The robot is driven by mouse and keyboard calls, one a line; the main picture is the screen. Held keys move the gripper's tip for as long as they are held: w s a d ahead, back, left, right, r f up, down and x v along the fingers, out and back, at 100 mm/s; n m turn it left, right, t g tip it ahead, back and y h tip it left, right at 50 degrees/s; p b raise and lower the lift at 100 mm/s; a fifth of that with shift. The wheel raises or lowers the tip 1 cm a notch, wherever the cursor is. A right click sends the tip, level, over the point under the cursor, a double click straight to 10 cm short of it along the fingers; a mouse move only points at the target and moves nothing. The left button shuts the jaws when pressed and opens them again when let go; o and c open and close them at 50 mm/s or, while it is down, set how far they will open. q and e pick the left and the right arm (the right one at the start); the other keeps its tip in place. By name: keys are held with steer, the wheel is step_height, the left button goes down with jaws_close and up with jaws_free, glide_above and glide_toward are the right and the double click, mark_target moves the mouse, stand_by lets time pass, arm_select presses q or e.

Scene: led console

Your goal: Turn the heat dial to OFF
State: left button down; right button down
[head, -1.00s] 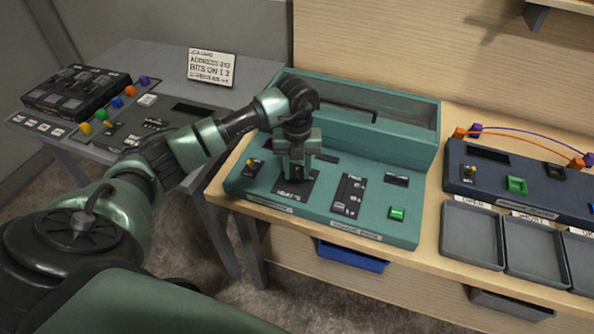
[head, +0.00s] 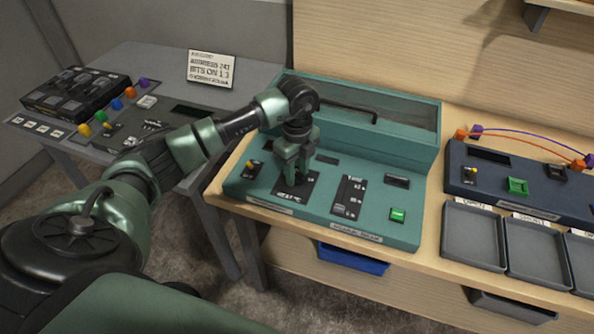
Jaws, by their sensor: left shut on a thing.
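The teal console (head: 375,232) stands on the wooden bench with its controls on the sloped front. The heat dial sits on a dark plate (head: 290,202) whose label reads roughly "HEAT". My left gripper (head: 293,178) points down over this plate and is shut on the heat dial. The fingers and wrist hide the dial, so its pointer setting cannot be seen. My right gripper is not in view.
On the same console are a yellow-tipped toggle (head: 251,166), a dark slider panel (head: 349,197) and a green button (head: 397,215). A blue console (head: 520,186) and grey trays (head: 475,235) stand to the right. A grey table (head: 150,65) with another panel is at left.

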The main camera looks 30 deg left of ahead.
mark_target(296, 174)
arm_select(q)
steer(key=shift+a+r+n, duration=0.1)
steer(key=shift+n, duration=0.2)
steer(key=shift+w, duration=0.1)
steer(key=c, duration=0.9)
jaws_free()
steer(key=shift+c, duration=0.2)
steer(key=shift+r, duration=0.3)
step_height(296, 174, up, 7)
steer(key=shift+r+b, duration=0.1)
steer(key=shift+b, duration=1.05)
